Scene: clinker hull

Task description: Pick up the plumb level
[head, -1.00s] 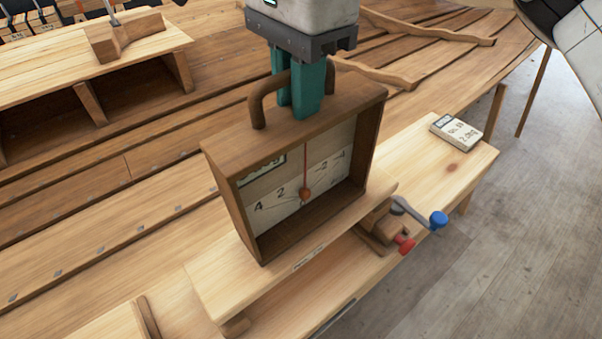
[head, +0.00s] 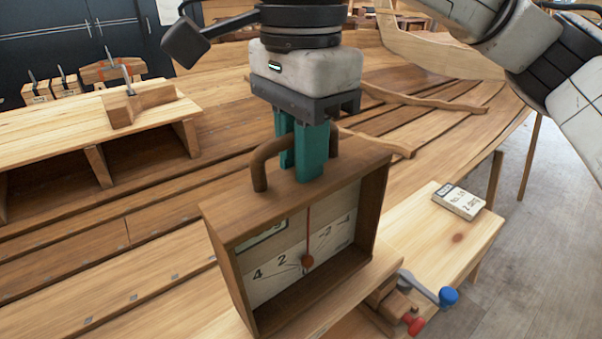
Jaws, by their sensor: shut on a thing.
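The plumb level (head: 222,218) is a brown wooden box frame with a curved handle on top, a numbered white dial and a red needle. It stands large in the middle of the head view, upright with a slight lean in the picture. My gripper (head: 302,160) comes straight down from above, and its green fingers are shut on the handle (head: 264,163). The fingers hide the middle of the handle. The box's lower edge lies over the pale wooden bench (head: 440,240), and I cannot tell whether it touches it.
A clamp with blue and red knobs (head: 413,305) sits at the bench edge, close right of the box. A small labelled block (head: 459,201) lies on the bench at right. A wooden shelf unit (head: 70,130) stands at left. Hull planks (head: 150,225) spread behind.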

